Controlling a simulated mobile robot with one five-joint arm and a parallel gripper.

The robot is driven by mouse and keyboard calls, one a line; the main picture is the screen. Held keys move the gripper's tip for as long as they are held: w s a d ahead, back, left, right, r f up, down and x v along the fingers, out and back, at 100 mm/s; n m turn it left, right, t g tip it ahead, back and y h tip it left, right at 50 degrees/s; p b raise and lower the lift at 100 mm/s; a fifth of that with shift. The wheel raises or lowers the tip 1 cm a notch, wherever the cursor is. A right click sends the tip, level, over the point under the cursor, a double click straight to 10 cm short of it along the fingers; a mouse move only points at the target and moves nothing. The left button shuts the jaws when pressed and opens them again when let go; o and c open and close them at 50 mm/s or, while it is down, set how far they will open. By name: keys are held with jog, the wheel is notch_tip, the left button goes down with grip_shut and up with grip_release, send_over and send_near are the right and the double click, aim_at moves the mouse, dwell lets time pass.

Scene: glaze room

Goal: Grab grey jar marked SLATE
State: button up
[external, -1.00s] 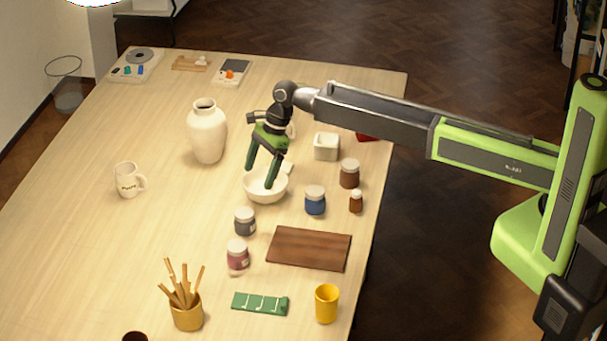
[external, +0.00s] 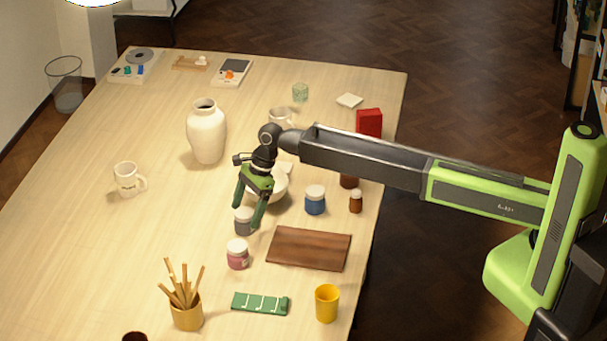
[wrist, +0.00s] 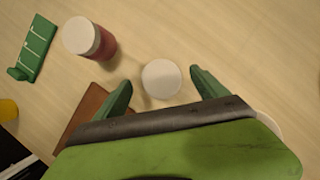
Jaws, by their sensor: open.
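The grey jar (external: 243,222) with a white lid stands upright on the table. In the wrist view its round white lid (wrist: 161,78) shows from above, between and slightly beyond my fingertips; its label is not readable. My gripper (external: 246,217) is open, with one green finger on each side of the jar in the external view. In the wrist view my gripper (wrist: 158,83) has clear gaps between both fingers and the lid. I cannot tell whether the fingertips are below the lid's height.
A pink-red jar (external: 237,255) stands close in front, and a blue jar (external: 315,201) to the right. A brown board (external: 309,249) lies to the right.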

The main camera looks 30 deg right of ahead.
aim_at(241, 223)
jog(key=b+x, duration=0.3)
jog(key=x, duration=0.1)
jog(key=shift+w+a+f, duration=0.15)
jog(key=shift+a+f, duration=0.05)
jog(key=shift+f, duration=0.1)
jog(key=shift+r, duration=0.2)
jog(key=c, duration=1.7)
notch_tip(241, 223, up, 5)
jog(key=p, duration=0.4)
jog(key=shift+f+p, duration=0.2)
jog(key=shift+p, duration=0.15)
jog(key=w+d+r+p, duration=0.1)
jog(key=d+r+p, duration=0.5)
jog(key=d, duration=0.5)
jog(key=shift+d+r, duration=0.2)
jog(key=shift+d, duration=0.15)
